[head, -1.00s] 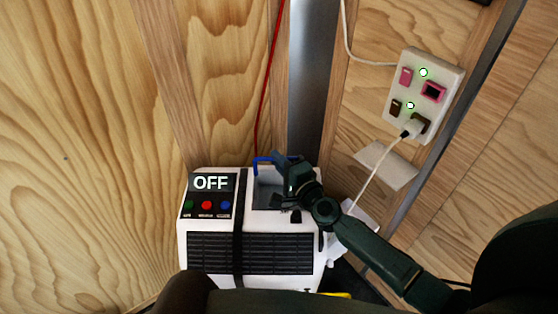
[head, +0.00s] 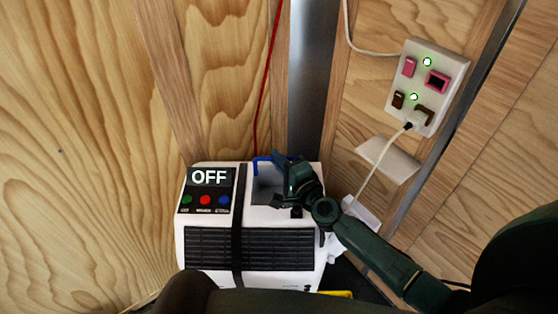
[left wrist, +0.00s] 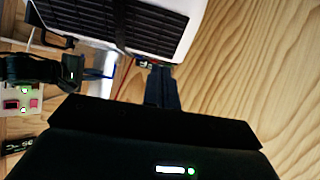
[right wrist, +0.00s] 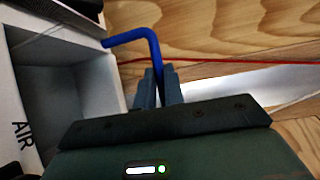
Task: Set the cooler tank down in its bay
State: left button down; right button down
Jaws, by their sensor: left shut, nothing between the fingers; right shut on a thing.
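The cooler is a white box (head: 205,278) with a black grille, a black strap and an OFF panel. A grey-walled open recess (head: 268,190) shows at its top right. A blue bent handle (head: 257,161), seemingly the tank's, stands at the recess's far edge. My right gripper (head: 281,157) is shut on this handle, which also shows in the right wrist view (right wrist: 135,37). I cannot tell the tank's walls from the bay's, nor how deep it sits. My left gripper (left wrist: 162,87) is shut and empty, apart from the cooler.
A white socket panel (head: 425,85) with a plugged-in cable hangs on the wooden wall at right, above a small white ledge (head: 388,160). A red line (head: 266,85) and a metal post (head: 313,80) rise behind the cooler. The wall at left is bare.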

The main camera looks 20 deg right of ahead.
pick_arm(q)
jog(key=shift+d+f+n+b, duration=0.15)
jog(key=shift+f+n+b, duration=0.15)
jog(key=shift+f+b, duration=0.5)
pick_arm(e)
jog(key=shift+f, duration=1)
jog(key=c, duration=1.8)
grip_release()
jog(key=shift+r, duration=0.1)
jog(key=shift+c, duration=0.2)
pick_arm(q)
jog(key=shift+r, duration=0.25)
pick_arm(e)
jog(key=o, duration=0.4)
jog(key=shift+o, duration=0.2)
jog(key=shift+s, duration=0.1)
jog(key=v, duration=1.2)
jog(key=shift+s, duration=0.1)
jog(key=shift+s+d+b, duration=0.15)
jog(key=shift+s+b, duration=0.15)
jog(key=shift+s, duration=0.1)
pick_arm(q)
jog(key=shift+f, duration=0.1)
jog(key=shift+w, duration=0.1)
